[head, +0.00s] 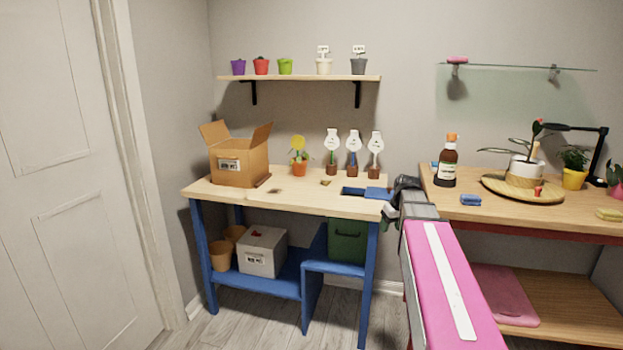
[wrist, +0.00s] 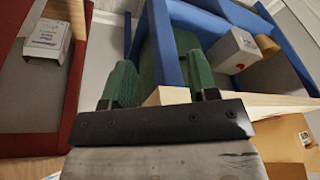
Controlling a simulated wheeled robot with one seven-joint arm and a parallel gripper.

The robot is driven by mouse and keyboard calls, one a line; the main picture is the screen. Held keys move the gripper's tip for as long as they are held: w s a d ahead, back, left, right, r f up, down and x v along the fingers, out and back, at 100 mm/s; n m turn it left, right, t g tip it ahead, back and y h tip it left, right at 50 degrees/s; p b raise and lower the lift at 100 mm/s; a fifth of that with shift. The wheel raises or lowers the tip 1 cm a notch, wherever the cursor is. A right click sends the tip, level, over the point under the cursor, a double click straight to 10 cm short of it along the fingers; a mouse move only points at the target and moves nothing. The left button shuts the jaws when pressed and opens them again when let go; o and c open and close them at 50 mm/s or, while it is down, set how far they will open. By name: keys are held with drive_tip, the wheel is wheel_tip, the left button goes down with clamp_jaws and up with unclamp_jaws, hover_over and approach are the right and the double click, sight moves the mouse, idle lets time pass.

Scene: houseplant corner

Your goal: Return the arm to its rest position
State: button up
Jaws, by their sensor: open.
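My pink and grey arm (head: 445,280) reaches up from the bottom right of the head view towards the gap between the two benches. Its dark wrist end is at the right edge of the blue-legged bench (head: 225,190), and the fingers are hard to make out there. In the wrist view my gripper (wrist: 160,84) has two green-padded fingers set wide apart. Nothing is held between them. The bench's wooden edge and the green bin (wrist: 166,40) show behind the fingers.
The bench bears an open cardboard box (head: 240,165), a yellow-flowered pot (head: 299,169) and several labelled pots. The right bench bears a brown bottle (head: 447,165), a round wooden board (head: 500,190) and a black lamp (head: 600,155). Bare floor (head: 260,320) lies in front.

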drive_tip(key=s+a+f+m, duration=0.1)
drive_tip(key=s+a+f, duration=0.2)
drive_tip(key=s+f, duration=0.3)
drive_tip(key=s+a+f+m+g+h, duration=0.1)
drive_tip(key=s+a+f, duration=0.2)
drive_tip(key=s+f, duration=0.3)
drive_tip(key=s+a+f+m+g, duration=0.1)
drive_tip(key=s+a+f, duration=0.3)
drive_tip(key=s+f, duration=0.2)
wheel_tip(320, 180, down, 2)
drive_tip(key=shift+m+h, duration=0.3)
drive_tip(key=shift+s+a, duration=0.1)
